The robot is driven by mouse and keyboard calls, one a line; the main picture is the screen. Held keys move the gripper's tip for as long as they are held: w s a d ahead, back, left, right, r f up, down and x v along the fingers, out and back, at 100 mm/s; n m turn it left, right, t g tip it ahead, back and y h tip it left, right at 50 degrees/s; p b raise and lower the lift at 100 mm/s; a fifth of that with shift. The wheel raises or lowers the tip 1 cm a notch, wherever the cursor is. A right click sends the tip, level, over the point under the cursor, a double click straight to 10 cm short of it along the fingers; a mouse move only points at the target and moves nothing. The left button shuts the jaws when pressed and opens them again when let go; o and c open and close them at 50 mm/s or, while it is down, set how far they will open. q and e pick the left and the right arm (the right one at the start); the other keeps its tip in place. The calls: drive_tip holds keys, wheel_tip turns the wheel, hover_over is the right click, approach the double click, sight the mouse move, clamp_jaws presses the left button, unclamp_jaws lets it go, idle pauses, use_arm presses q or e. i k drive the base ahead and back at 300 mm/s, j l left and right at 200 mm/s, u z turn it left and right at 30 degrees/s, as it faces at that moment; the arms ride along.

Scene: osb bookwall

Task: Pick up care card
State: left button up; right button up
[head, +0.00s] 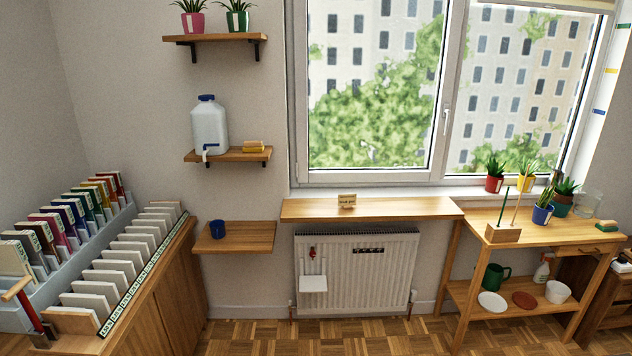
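No item is clearly readable as the care card. A white flat piece (313,284) sits at the front of the radiator, below a small red item (312,253). The plant pots carry pale stripes or labels, such as the red pot (494,184) on the sill. Neither of my grippers is in view.
A radiator (390,275) is under the board. At right stands a two-tier wooden plant table (480,222) with pots, a green mug (494,276) and dishes. At left, a wooden cabinet (165,290) bears rows of books or cards. A blue cup (217,229) is on a low shelf. The parquet ahead is clear.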

sight(345, 200)
drive_tip(key=i+u, duration=0.2)
drive_tip(key=i, duration=0.6)
drive_tip(key=i+l+u, duration=0.2)
drive_tip(key=i, duration=0.6)
drive_tip(key=i+j+z, duration=0.4)
drive_tip(key=i, duration=0.25)
drive_tip(key=i+j+z, duration=0.35)
drive_tip(key=i, duration=0.25)
drive_tip(key=i+j+z, duration=0.4)
drive_tip(key=i+j, duration=0.1)
drive_tip(key=j, duration=0.1)
